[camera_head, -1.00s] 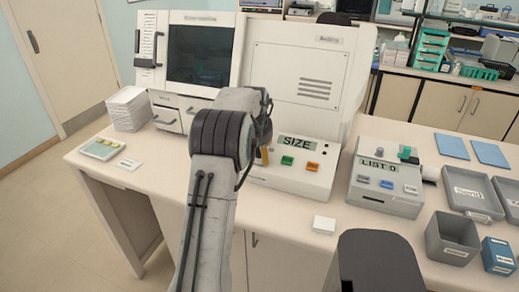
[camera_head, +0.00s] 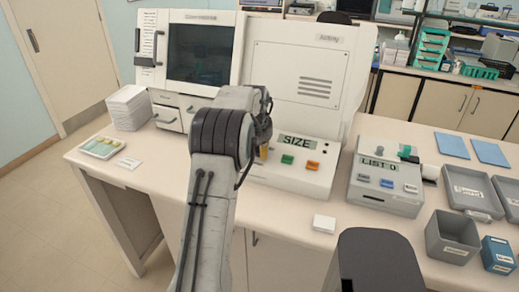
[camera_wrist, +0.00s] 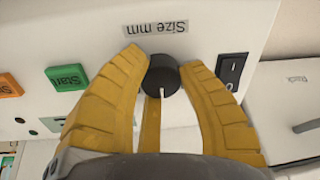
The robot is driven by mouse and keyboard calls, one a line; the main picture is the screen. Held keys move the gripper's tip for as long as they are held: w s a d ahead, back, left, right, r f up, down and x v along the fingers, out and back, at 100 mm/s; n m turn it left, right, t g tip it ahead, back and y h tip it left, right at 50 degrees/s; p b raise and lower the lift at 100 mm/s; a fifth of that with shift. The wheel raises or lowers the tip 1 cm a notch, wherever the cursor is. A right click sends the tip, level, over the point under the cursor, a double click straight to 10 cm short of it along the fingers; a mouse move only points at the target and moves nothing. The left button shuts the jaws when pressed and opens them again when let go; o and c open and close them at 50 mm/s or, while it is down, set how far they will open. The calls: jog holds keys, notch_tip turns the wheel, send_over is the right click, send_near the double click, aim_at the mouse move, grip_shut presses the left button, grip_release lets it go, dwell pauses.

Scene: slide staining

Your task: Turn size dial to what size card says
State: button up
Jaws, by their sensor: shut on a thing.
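The black round size dial (camera_wrist: 161,75) is on the white panel below the upside-down "Size mm" label (camera_wrist: 155,28) in the wrist view. A pale pointer line on it faces down in that view. My gripper (camera_wrist: 164,62) is shut on the dial, with its yellow fingers on either side. In the head view my arm hides the dial, and only a bit of yellow finger (camera_head: 264,153) shows. The panel's display (camera_head: 297,142) reads "SIZE". A small white card (camera_head: 129,162) lies at the table's left; its print is too small to read.
A green Start button (camera_wrist: 67,78) and an orange button (camera_wrist: 10,86) are left of the dial in the wrist view. A black rocker switch (camera_wrist: 231,68) is close to the right finger. A grey list box (camera_head: 388,180) stands right of the panel.

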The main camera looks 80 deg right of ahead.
jog(key=n+p, duration=0.2)
jog(key=n, duration=0.3)
jog(key=n+y+p, duration=0.1)
jog(key=n, duration=0.4)
jog(key=shift+f+n, duration=0.1)
jog(key=shift+n, duration=0.2)
dwell(0.5)
jog(key=o, duration=1.2)
jog(key=shift+d, duration=0.1)
jog(key=v, duration=1.2)
